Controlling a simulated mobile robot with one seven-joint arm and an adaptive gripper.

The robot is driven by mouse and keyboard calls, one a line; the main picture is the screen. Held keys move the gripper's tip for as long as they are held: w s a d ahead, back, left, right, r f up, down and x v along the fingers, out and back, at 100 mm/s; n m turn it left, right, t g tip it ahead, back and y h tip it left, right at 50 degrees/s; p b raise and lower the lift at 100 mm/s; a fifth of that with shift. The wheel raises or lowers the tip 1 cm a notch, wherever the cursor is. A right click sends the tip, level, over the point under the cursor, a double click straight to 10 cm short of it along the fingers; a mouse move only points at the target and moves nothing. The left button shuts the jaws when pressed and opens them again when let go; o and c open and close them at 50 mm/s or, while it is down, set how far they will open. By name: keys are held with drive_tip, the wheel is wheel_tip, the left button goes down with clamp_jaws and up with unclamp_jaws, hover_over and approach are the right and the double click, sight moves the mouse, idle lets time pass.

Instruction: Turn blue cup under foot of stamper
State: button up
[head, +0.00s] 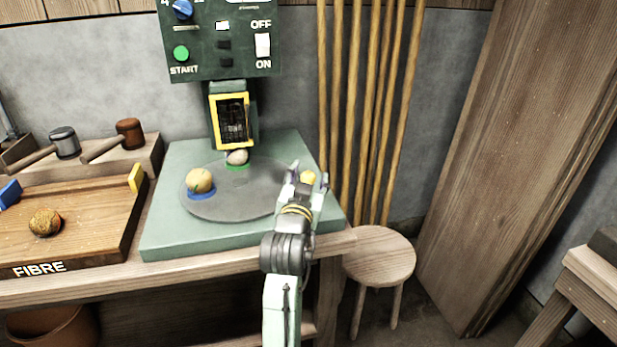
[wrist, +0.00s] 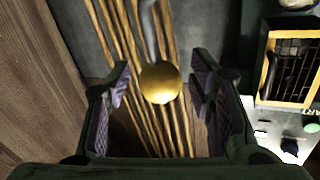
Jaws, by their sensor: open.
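The blue cup (head: 201,194) sits at the left of the grey turntable (head: 235,205) and holds a round tan ball (head: 199,180). The green cup (head: 238,166) is at the back, below the yellow-framed stamper (head: 232,120), with a pale lump in it. The stamper also shows at the right of the wrist view (wrist: 288,68). A yellow knob (head: 308,177) is at the right of the turntable. In the wrist view this knob (wrist: 160,83) ends a grey rod. My gripper (head: 309,174) is open, with the knob between its fingers; contact is not visible.
A control panel (head: 220,40) with START and ON/OFF controls is above. A wooden FIBRE tray (head: 90,220) with a brown ball is at left, mallets (head: 65,142) behind it. Poles (head: 365,100) lean at the wall behind my gripper. A stool (head: 380,255) stands at right.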

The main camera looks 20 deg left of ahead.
drive_tip(key=shift+c, duration=0.4)
clamp_jaws()
idle(0.4)
